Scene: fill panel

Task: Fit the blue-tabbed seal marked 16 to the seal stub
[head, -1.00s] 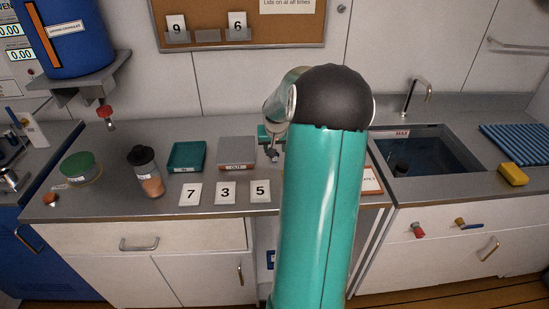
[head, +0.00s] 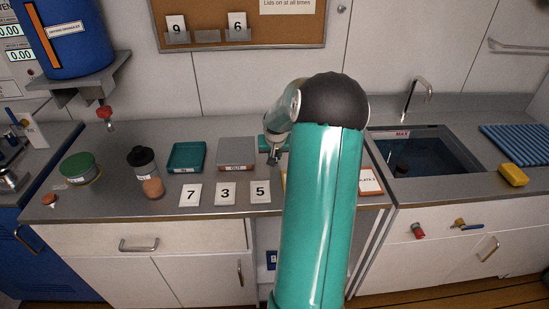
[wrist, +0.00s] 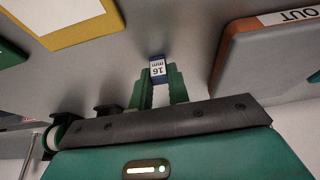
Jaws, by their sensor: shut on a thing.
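My gripper (wrist: 159,92) is shut on the blue-tabbed seal (wrist: 157,69), with its green fingers on either side. The blue tab carries a white label reading "16 mm", upside down in the wrist view. The rest of the seal is hidden or too small to make out. In the head view my gripper (head: 270,155) is small and partly covered by my own arm, just right of the grey OUT tray. The seal cannot be told there. I cannot pick out the seal stub in either view.
The OUT tray (wrist: 270,55) lies close right of the fingers. A yellow-edged card (wrist: 65,20) is at upper left. On the counter stand a green tray (head: 187,157), a black-lidded jar (head: 141,160) and number cards (head: 225,193). A sink (head: 425,155) is at right.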

